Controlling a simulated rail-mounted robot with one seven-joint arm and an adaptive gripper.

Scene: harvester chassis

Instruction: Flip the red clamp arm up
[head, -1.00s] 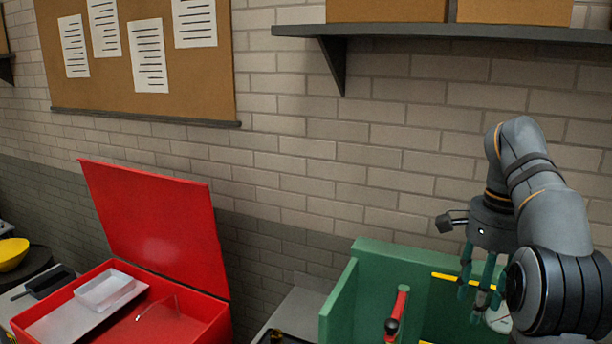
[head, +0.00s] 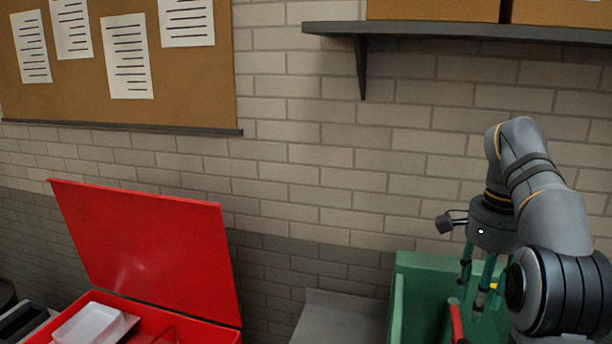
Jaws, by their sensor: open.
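The red clamp arm (head: 456,320) shows at the bottom of the head view, inside the green chassis (head: 397,310). Only its upper part is in the picture; the rest is cut off by the lower edge. My gripper (head: 474,300) hangs down with its teal fingers open, just right of the clamp arm in the picture. I cannot tell whether a finger touches it. My arm covers the right part of the chassis.
A red box (head: 205,334) with its lid (head: 150,245) raised stands at the lower left, with a white tray (head: 88,325) in it. A grey surface (head: 338,318) lies between box and chassis. A shelf (head: 450,31) juts from the brick wall above.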

